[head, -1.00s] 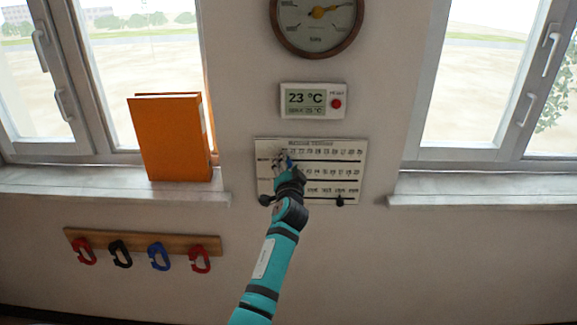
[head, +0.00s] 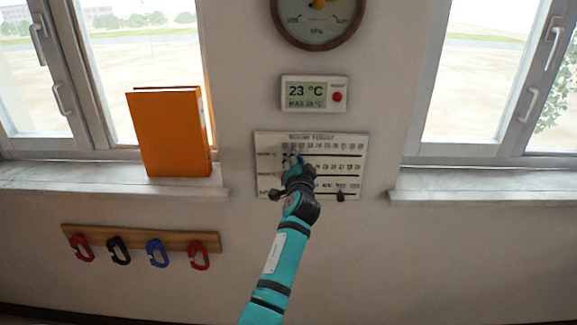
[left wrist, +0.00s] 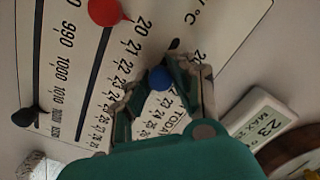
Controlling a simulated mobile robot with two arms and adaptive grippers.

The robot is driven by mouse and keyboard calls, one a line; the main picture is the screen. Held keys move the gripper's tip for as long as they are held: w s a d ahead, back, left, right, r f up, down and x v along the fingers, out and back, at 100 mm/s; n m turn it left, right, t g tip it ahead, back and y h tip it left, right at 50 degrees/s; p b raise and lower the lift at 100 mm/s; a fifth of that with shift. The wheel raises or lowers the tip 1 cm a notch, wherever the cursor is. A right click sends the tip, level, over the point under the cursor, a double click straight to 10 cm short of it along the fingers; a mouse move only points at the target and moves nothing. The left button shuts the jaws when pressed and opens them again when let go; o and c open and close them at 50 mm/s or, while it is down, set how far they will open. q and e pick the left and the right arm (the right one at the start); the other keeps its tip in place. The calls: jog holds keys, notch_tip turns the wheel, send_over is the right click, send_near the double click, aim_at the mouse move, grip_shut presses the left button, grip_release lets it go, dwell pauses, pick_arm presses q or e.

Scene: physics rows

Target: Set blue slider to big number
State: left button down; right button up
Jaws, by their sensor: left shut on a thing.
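A white board with printed number rows and dark slots (head: 350,150) hangs on the wall between two windows; it fills much of the left wrist view (left wrist: 75,70). My left gripper (head: 297,165) is at the left-middle part of the board in the head view. In the left wrist view its fingers (left wrist: 160,88) are shut around the round blue slider knob (left wrist: 160,78). A red slider (left wrist: 104,12) sits on the neighbouring slot beside numbers from about 20 upward. The blue slider's slot and exact number are partly hidden by the fingers. My right gripper is not in view.
Black knobs show at the board's lower left (head: 275,195) and lower right (head: 340,197). A digital thermometer (head: 315,93) and a round gauge (head: 318,25) hang above. An orange book (head: 170,132) stands on the left sill. A hook rail (head: 138,238) is lower left.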

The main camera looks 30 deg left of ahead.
pick_arm(q)
jog(key=d, duration=0.1)
jog(key=w+d+b, duration=0.1)
jog(key=shift+w+d+f+b, duration=0.25)
jog(key=shift+w+d+b, duration=0.1)
jog(key=shift+d, duration=0.05)
jog(key=shift+w+d+r, duration=0.1)
jog(key=shift+w+d, duration=0.1)
jog(key=shift+d, duration=0.1)
jog(key=shift+r, duration=0.1)
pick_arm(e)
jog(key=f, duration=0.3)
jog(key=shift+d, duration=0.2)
pick_arm(q)
jog(key=shift+a, duration=0.1)
jog(key=c, duration=1.1)
grip_release()
jog(key=shift+s, duration=0.1)
jog(key=shift+s+d, duration=0.2)
send_near(310, 155)
jog(key=shift+s+d, duration=0.25)
jog(key=shift+s, duration=0.05)
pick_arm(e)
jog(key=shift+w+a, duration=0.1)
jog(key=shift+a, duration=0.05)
